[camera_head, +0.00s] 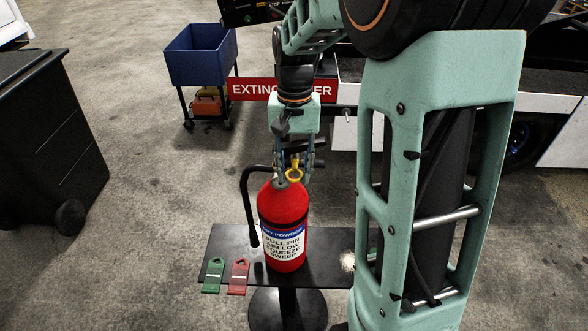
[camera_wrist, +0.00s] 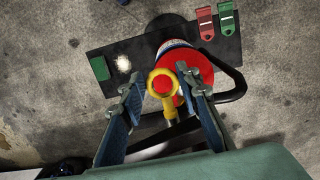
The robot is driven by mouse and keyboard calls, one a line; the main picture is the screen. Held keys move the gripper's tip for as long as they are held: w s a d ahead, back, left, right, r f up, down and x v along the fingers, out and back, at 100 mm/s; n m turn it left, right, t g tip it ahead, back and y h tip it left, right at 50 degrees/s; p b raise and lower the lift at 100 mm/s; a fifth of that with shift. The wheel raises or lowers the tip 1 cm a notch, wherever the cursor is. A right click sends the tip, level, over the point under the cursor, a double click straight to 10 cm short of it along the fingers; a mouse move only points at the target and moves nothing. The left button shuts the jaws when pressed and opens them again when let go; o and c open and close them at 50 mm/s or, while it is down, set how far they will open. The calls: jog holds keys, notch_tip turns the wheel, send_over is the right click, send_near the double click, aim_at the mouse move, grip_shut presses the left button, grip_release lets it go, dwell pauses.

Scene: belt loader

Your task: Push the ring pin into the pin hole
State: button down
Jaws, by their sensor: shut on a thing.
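The red fire extinguisher (camera_head: 284,215) stands upright on a small black table, with a black hose on its left. The ring pin (camera_head: 294,175) is yellow and sits at the extinguisher's top. Its round ring also shows in the wrist view (camera_wrist: 152,82), over the red body (camera_wrist: 197,66). My gripper (camera_head: 292,179) points down over the extinguisher's head. Its two fingers (camera_wrist: 160,80) stand on either side of the ring pin, shut on it. The pin hole is hidden, so I cannot tell how the pin's tip sits to it.
The black table (camera_head: 325,242) carries a green tag (camera_head: 213,275) and a red tag (camera_head: 238,277) at its front left edge. A red sign (camera_head: 255,90) is behind my gripper. A blue cart (camera_head: 200,55) and a dark bin (camera_head: 45,140) stand left, with open floor between.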

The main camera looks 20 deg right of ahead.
jog(key=shift+w+r, duration=0.15)
jog(key=shift+w, duration=0.1)
jog(key=c, duration=1.4)
grip_release()
jog(key=shift+d, duration=0.1)
jog(key=r, duration=1.1)
jog(key=shift+w+d+r, duration=0.1)
jog(key=shift+w+r, duration=0.25)
jog(key=shift+r, duration=0.05)
